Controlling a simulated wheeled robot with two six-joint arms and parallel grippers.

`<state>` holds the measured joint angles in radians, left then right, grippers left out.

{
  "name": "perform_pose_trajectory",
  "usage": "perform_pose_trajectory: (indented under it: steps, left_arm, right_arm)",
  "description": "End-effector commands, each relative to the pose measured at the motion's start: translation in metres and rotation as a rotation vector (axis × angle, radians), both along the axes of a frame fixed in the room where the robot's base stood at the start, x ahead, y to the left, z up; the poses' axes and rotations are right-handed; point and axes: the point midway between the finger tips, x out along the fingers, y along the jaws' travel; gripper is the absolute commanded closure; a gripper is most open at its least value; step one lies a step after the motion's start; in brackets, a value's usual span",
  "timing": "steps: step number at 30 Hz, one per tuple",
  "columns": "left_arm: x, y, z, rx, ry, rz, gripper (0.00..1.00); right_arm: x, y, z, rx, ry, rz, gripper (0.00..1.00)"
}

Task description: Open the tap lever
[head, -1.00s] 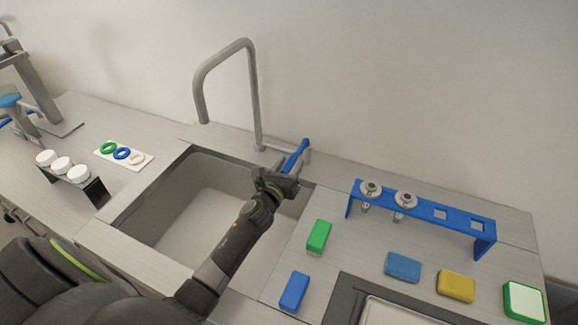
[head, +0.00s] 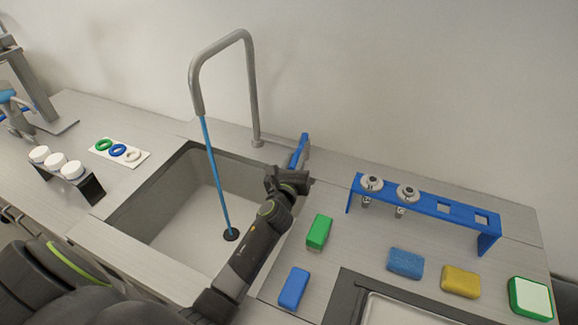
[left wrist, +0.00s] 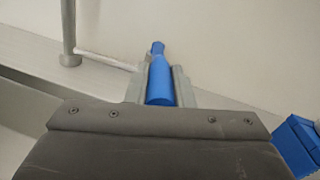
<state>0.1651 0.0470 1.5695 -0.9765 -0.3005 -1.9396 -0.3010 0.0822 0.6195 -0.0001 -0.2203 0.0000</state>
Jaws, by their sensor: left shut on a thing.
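The tap (head: 252,90) is a tall grey bent pipe behind the sink. A blue stream of water (head: 214,170) runs from its spout down to the dark drain (head: 231,234). The blue tap lever (head: 301,148) stands to the right of the tap base. My left gripper (head: 296,166) is at the lever, and its arm hides the lower part of it. In the left wrist view the blue lever (left wrist: 160,80) lies between the two grey fingers, which are shut on it. My right gripper is not in view.
The grey sink (head: 130,210) lies below the tap. A blue rack (head: 430,208) with two metal nozzles stands to the right. Green, blue and yellow sponges lie on the counter. White jars and coloured rings are on the left.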

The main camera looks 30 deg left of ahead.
Motion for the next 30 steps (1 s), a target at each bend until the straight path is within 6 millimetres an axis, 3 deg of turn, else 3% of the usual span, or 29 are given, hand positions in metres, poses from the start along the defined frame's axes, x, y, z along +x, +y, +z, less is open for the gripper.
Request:
perform_pose_trajectory:
  steps: [1, 4, 17, 18, 22, 30]
  left_arm:
    - [0.0017, -0.0059, -0.0055, -0.005, -0.002, 0.025, 1.0]
    - [0.0028, -0.0108, -0.004, -0.004, -0.001, 0.07, 1.0]
    - [0.0028, -0.0131, 0.0, -0.001, 0.0, 0.104, 1.0]
    - [0.0028, -0.0131, 0.0, -0.001, 0.0, 0.104, 0.75]
    - [0.0027, -0.013, 0.0001, -0.001, 0.0, 0.104, 0.58]
    - [0.0028, -0.0127, 0.0001, -0.001, 0.0, 0.104, 0.57]
  right_arm:
    - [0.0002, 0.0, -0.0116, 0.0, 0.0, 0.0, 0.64]
    - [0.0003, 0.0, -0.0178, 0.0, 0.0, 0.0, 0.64]
    - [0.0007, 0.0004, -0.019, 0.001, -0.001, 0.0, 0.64]
    - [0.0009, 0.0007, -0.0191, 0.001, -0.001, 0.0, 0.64]
    - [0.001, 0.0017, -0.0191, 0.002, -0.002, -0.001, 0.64]
    - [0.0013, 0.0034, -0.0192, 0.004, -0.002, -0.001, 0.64]
